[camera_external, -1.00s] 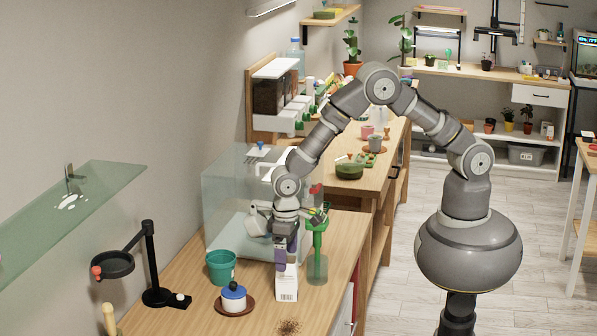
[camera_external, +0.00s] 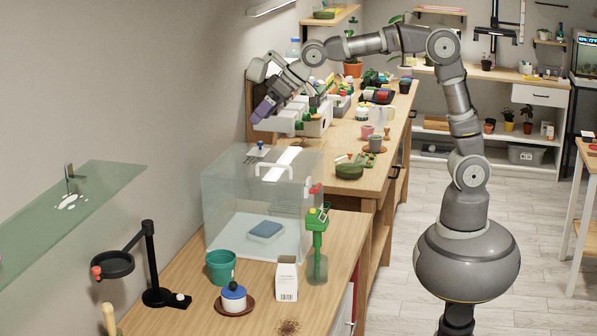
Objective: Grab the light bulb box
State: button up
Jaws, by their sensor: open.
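A small white carton (camera_external: 287,279) with a barcode on its front stands upright on the wooden counter; it may be the light bulb box, but its print is too small to read. My gripper (camera_external: 264,108), with purple fingers, is open and empty.
A clear lidded tank (camera_external: 225,205) stands behind the carton. A green-topped bottle (camera_external: 317,250) stands close on its right. A teal pot (camera_external: 221,267) and a white-and-blue pot (camera_external: 233,297) are on its left.

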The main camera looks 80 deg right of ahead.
jog(key=s+d+r+t+b, duration=0.4)
jog(key=d+r, duration=0.3)
jog(key=r, duration=0.4)
jog(key=shift+s+d+r+h, duration=0.3)
jog(key=shift+s+d+r, duration=0.05)
jog(key=shift+s, duration=0.3)
jog(key=s+d+r+t+b, duration=0.1)
jog(key=s+r, duration=0.2)
jog(key=s+d+r+t+b, duration=0.1)
jog(key=s+d+r, duration=0.1)
jog(key=s+r, duration=0.1)
jog(key=s+d+r+t+h+b, duration=0.1)
jog(key=s+d+r, duration=0.1)
jog(key=s+r, duration=0.1)
jog(key=shift+s+d+r+t, duration=0.15)
jog(key=shift+s+r+t, duration=0.2)
jog(key=shift+r, duration=0.3)
jog(key=shift+c, duration=0.4)
jog(key=shift+w, duration=0.15)
